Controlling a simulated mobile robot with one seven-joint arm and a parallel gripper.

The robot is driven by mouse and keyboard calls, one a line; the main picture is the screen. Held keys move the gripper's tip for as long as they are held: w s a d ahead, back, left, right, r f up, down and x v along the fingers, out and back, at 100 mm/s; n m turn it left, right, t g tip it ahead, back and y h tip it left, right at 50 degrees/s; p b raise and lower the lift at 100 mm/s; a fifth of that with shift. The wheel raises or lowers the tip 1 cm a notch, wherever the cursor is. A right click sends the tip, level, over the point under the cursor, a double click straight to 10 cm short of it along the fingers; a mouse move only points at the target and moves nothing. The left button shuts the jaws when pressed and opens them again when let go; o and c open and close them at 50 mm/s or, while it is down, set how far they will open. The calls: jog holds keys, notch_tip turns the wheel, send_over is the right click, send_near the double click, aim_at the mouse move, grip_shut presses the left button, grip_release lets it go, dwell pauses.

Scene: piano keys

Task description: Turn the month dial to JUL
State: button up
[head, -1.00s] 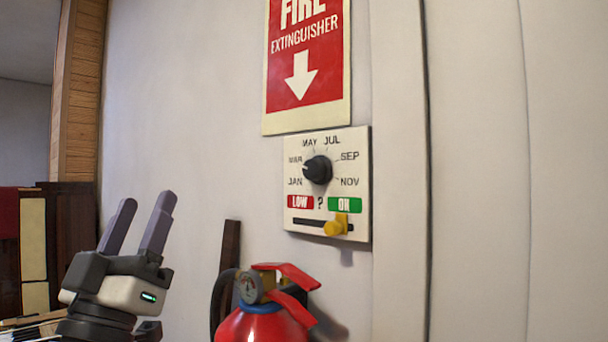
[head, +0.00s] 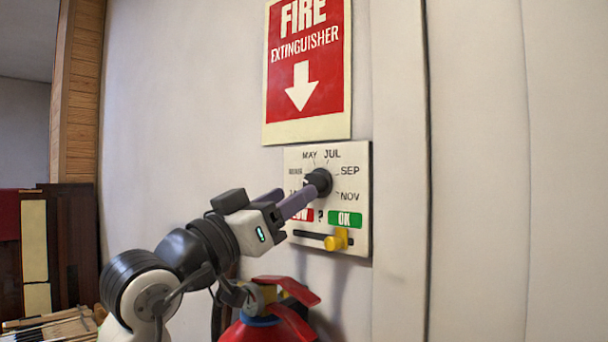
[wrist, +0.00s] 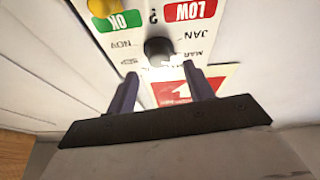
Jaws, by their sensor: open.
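The black month dial (head: 320,180) is on a white wall panel (head: 358,215) with month labels around it; JUL is at its upper right. My gripper (head: 298,198) is open, its two purple fingers reaching toward the dial from the lower left. In the wrist view the dial (wrist: 158,47) lies just beyond and between the spread fingertips (wrist: 160,76). I cannot tell whether they touch it. The fingers hide JAN and part of LOW in the head view. The dial's pointing mark cannot be read clearly now.
A yellow slider (head: 338,240) stands below the OK label (head: 345,219). A red fire extinguisher (head: 268,328) stands below the panel, close under my arm. A fire extinguisher sign (head: 306,70) hangs just above. The wall at right is clear.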

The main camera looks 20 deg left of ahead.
jog(key=shift+p+x, duration=0.55)
jog(key=shift+x, duration=1.7)
jog(key=c, duration=1)
